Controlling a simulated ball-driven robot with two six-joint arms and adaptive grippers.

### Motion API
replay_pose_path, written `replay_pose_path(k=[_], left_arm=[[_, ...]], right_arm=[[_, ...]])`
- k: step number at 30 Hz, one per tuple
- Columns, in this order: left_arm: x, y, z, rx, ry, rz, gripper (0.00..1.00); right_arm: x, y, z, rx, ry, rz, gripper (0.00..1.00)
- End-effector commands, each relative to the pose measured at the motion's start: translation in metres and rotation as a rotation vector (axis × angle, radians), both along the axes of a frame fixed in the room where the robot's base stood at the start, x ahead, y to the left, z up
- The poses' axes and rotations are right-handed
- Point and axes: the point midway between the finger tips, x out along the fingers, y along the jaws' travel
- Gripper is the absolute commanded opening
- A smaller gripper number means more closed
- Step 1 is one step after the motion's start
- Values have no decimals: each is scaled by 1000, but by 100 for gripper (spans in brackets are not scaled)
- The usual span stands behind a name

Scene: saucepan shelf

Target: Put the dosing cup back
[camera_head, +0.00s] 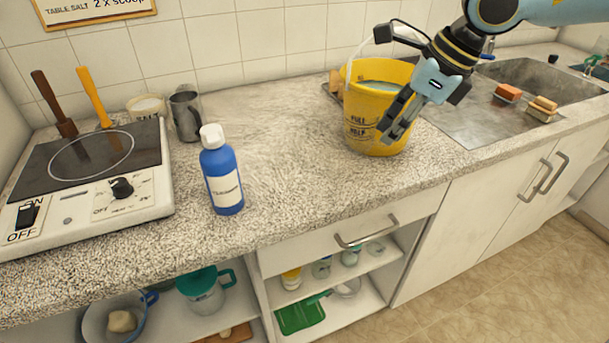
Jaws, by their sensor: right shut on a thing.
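My right gripper (392,119) comes in from the upper right. Its dark fingers point down in front of the yellow bucket (366,135). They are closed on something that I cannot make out. I cannot tell whether the fingers touch the bucket. A blue bottle (224,183) with a white label stands upright on the counter to the left. A white cap-like piece (212,136) sits on top of it. I cannot tell whether that is the dosing cup, and no separate dosing cup can be identified. My left gripper is not in view.
A hotplate (148,205) stands at the left, with a metal jug (186,116) and a salt tub (147,107) behind it. The sink (555,80), with sponges beside it, is at the right. The counter (285,165) between bottle and bucket is clear.

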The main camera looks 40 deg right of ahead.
Motion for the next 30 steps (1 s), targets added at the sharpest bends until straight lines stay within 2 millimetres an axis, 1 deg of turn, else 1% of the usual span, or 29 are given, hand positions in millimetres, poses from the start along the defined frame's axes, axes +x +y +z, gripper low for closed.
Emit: replay_pose_path(k=[1, 4, 6, 11, 21, 24, 28, 30], left_arm=[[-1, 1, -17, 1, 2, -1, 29], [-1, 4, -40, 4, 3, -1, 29], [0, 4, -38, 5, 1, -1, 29], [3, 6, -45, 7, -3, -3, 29], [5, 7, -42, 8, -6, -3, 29], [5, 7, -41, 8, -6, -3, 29], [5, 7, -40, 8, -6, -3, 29], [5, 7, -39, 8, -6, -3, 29]], right_arm=[[6, 5, -11, 9, -9, -4, 0], [17, 16, -20, 15, -13, 2, 0], [21, 19, -20, 12, -10, -2, 0], [35, 33, -28, 15, -6, 0, 0], [72, 65, -56, 11, -2, 0, 0], [80, 71, -63, 7, -2, 1, 0], [84, 75, -68, 5, -1, 2, 0], [83, 75, -73, 4, 2, 2, 0]])
